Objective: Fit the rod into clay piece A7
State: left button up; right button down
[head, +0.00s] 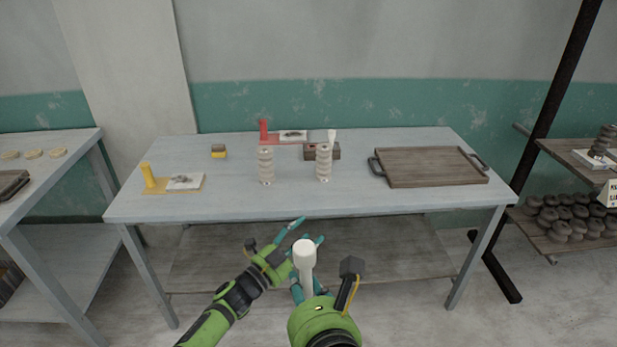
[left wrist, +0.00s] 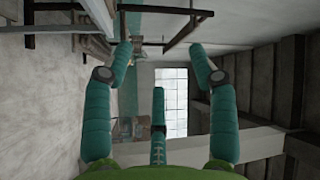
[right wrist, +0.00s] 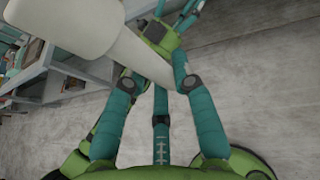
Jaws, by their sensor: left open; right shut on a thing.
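My right gripper (head: 308,289) is shut on a white rod (head: 305,256) with a thick rounded upper end and a thinner shaft. The rod stands roughly upright in front of the table, and it crosses the top of the right wrist view (right wrist: 75,25). My left gripper (head: 304,235) is open and empty, just behind the rod; its spread fingers show in the left wrist view (left wrist: 160,55). On the table, a yellow piece with a post (head: 149,176) and a red piece with a post (head: 264,131) each carry a pale card with grey bits. I cannot read an A7 label.
A brown block (head: 335,152), a yellow-and-brown block (head: 219,152) and a wooden tray (head: 428,168) share the table (head: 240,205). Its front middle is clear. Shelves with dark rounded pieces (head: 566,214) stand right.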

pick_arm(q)
jog(key=s+d+r+m+g+h, duration=0.25)
jog(key=d+r+m+g, duration=0.2)
jog(key=r+m, duration=0.35)
jog(key=s+d+r+m+g+h, duration=0.2)
jog(key=d+r+m+g+h, duration=0.3)
jog(key=r, duration=0.6)
jog(key=s+d+r+m+g+y, duration=0.3)
jog(key=s+r+m+g+y, duration=0.2)
jog(key=s+r+m+g, duration=0.65)
jog(key=m+t+y, duration=0.8)
jog(key=m+y, duration=0.3)
jog(key=y, duration=0.6)
send_near(308, 247)
notch_tip(308, 247, down, 11)
jog(key=shift+w+d, duration=0.15)
jog(key=shift+d, duration=0.05)
